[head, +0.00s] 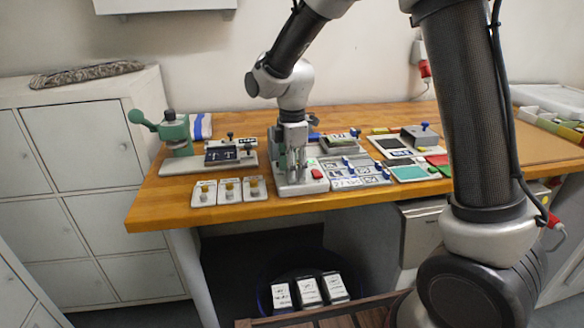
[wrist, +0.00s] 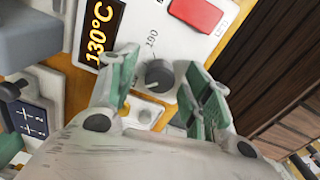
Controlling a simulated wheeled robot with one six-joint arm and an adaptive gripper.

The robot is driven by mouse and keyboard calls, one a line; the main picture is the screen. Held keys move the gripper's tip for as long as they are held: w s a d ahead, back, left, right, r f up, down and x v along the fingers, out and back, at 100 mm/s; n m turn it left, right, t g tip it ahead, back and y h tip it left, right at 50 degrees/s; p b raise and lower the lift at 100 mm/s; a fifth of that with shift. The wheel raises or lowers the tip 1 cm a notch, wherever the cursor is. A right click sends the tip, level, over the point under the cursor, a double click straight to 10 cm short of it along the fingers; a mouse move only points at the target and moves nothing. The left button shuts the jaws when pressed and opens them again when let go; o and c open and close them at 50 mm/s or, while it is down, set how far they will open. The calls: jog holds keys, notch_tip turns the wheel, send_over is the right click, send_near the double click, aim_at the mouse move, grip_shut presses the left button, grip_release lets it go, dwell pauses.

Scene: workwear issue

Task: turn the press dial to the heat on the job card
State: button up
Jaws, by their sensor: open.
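The press dial (wrist: 160,76) is a small dark grey knob on a pale panel in the wrist view, with "190" printed beside it. A display (wrist: 100,32) on the same panel reads 130°C in orange. My gripper (wrist: 163,86) is open, its green-padded fingers on either side of the dial with gaps. In the head view my gripper (head: 293,168) points down over the press base (head: 294,188) and hides the dial. Several printed cards (head: 350,182) lie right of the press; their print is too small to read, and I cannot tell which is the job card.
A red button (wrist: 197,13) sits near the dial; it also shows in the head view (head: 317,173). A green-handled device (head: 176,135) and three small plates (head: 229,190) stand left on the wooden bench (head: 148,212). A blue-knobbed grey block (head: 420,138) stands to the right.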

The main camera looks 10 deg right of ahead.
jog(key=c, duration=1.1)
jog(key=shift+o, duration=0.2)
jog(key=shift+m, duration=0.3)
jog(key=m, duration=0.3)
jog(key=shift+m, duration=0.4)
jog(key=m, duration=0.9)
jog(key=shift+m, duration=2.3)
